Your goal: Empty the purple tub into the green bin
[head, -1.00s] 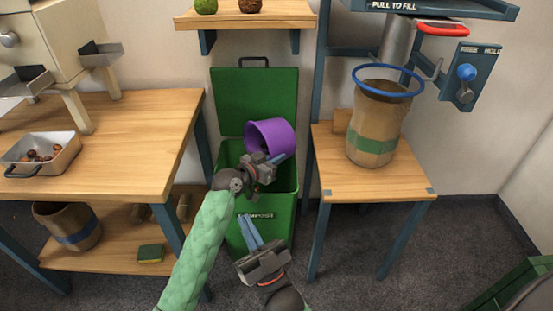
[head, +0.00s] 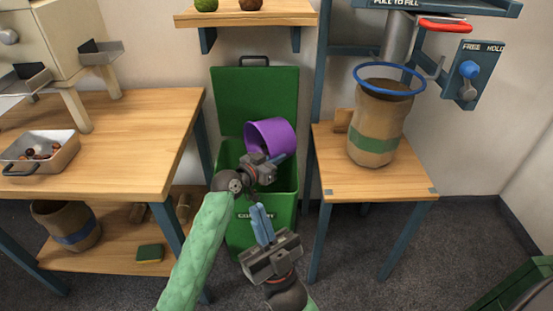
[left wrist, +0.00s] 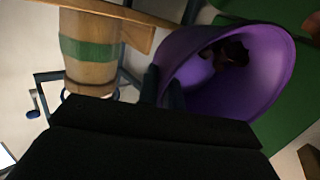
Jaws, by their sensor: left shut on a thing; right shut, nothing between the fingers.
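The purple tub (head: 270,137) is held tilted over the open green bin (head: 289,203), its mouth turned to the left in the head view. My left gripper (head: 273,161) is shut on the tub's rim. In the left wrist view the tub (left wrist: 270,85) shows its inside, with a dark brown clump (left wrist: 228,53) still in it. The bin's lid (head: 228,100) stands open against the wall. My right gripper (head: 262,226) is shut and empty, in front of the bin and lower than the left.
A wooden table (head: 150,130) at left bears a metal pan (head: 62,160) with chestnuts. A small wooden stand (head: 375,193) at right bears a sack (head: 378,125) under a blue ring (head: 357,75). A shelf (head: 270,18) hangs above the bin.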

